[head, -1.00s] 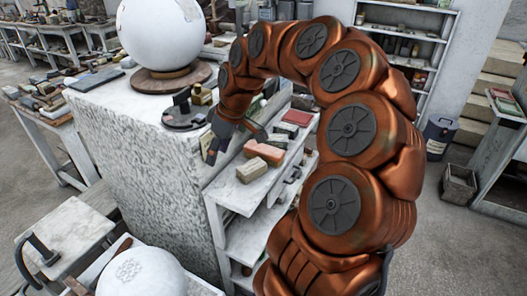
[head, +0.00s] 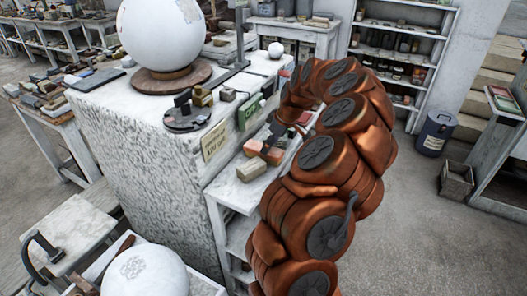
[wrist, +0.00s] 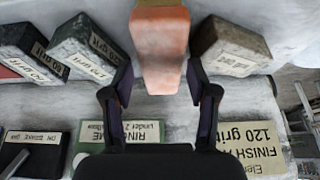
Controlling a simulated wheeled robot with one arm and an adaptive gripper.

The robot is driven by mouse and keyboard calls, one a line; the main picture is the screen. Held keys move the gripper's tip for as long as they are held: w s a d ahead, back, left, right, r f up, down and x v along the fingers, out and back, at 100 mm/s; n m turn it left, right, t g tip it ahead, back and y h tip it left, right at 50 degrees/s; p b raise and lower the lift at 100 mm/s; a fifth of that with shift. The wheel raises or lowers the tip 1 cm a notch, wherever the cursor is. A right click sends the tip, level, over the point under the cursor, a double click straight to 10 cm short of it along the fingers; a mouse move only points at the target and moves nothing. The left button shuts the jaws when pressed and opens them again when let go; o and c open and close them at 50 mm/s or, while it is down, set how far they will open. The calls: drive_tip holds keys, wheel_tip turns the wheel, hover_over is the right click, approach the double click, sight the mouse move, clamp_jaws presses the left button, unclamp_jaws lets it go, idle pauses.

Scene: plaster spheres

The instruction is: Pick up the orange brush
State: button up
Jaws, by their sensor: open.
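An orange block-like thing (wrist: 160,45), likely the orange brush, lies at the top middle of the wrist view, its near end paler pink. My gripper (wrist: 160,88) is open, with one dark finger on each side of that near end. I see no clear contact. In the head view my dark gripper (head: 276,132) is low over the white shelf, just above small orange blocks (head: 273,156). Which of these is the one between my fingers I cannot tell. My arm and gripper hide part of the shelf there.
Dark grit blocks (wrist: 85,45) lie left of the orange thing and a brown-grey block (wrist: 230,47) lies close on its right. Labelled cards, one reading "FINISH 120 gritt" (wrist: 252,145), are nearer. A large white sphere (head: 160,30) stands on the plaster block.

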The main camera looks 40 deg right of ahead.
drive_tip(key=shift+p+x, duration=1)
drive_tip(key=shift+x, duration=1.15)
drive_tip(key=shift+a, duration=0.15)
drive_tip(key=c, duration=0.9)
drive_tip(key=shift+r, duration=0.15)
drive_tip(key=shift+w+r+b, duration=0.1)
drive_tip(key=shift+r+b, duration=1.05)
drive_tip(key=shift+r, duration=0.35)
drive_tip(key=shift+s+a+r, duration=0.1)
drive_tip(key=shift+s+r, duration=0.05)
drive_tip(key=shift+s, duration=0.05)
drive_tip(key=s+a+r+b, duration=0.1)
drive_tip(key=s+a+b, duration=0.5)
drive_tip(key=s+a, duration=0.4)
drive_tip(key=shift+s+a+r, duration=0.2)
drive_tip(key=shift+s+a, duration=0.05)
drive_tip(key=shift+s, duration=0.55)
